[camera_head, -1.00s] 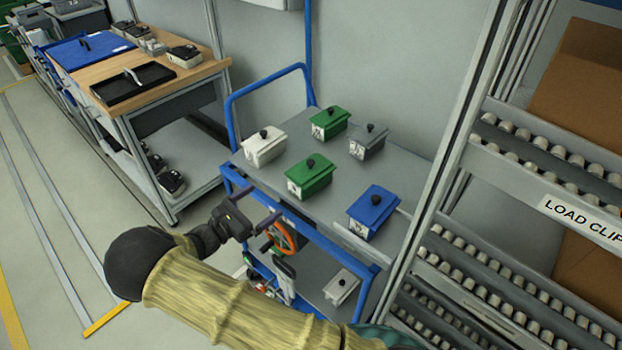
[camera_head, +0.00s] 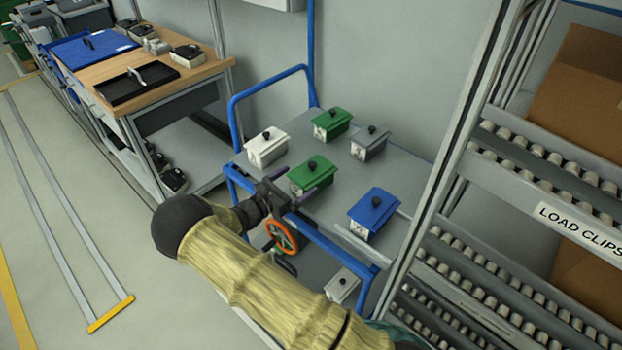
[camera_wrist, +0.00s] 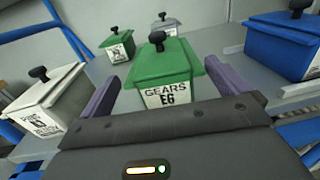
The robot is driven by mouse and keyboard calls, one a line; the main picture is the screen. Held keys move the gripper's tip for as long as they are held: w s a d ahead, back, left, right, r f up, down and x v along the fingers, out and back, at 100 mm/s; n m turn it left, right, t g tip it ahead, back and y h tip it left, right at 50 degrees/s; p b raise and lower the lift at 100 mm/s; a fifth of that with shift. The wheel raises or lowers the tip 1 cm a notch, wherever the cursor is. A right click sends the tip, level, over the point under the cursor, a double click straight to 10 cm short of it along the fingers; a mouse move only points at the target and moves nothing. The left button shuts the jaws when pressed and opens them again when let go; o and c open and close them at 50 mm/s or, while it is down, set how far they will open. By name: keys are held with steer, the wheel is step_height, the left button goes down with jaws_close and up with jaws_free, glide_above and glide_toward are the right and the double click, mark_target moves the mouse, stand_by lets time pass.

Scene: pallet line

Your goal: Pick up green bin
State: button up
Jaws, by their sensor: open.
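A green bin (camera_head: 313,174) with a lid and black knob stands near the front edge of the grey cart top. In the wrist view this green bin (camera_wrist: 164,66) is labelled "GEARS E6" and sits straight ahead, between the fingers. My gripper (camera_head: 301,188) is open at the near side of this bin, with purple fingers toward its two sides. I cannot tell whether the fingers touch it. A second green bin (camera_head: 332,122) stands farther back; it also shows in the wrist view (camera_wrist: 118,45).
A white bin (camera_head: 267,148) is left of the near green bin, a blue bin (camera_head: 375,213) right, and a grey bin (camera_head: 370,144) behind. The cart (camera_head: 226,165) has blue rails. A roller rack (camera_head: 520,172) stands at right, a workbench (camera_head: 222,66) at left.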

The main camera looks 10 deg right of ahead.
mark_target(308, 173)
steer(key=shift+d, duration=0.15)
steer(key=shift+w+d+p, duration=0.15)
steer(key=shift+d+p, duration=0.15)
steer(key=shift+d, duration=0.2)
steer(key=shift+p+x, duration=0.45)
steer(key=shift+x, duration=1.45)
steer(key=shift+f, duration=0.2)
steer(key=shift+w, duration=0.1)
steer(key=c, duration=0.9)
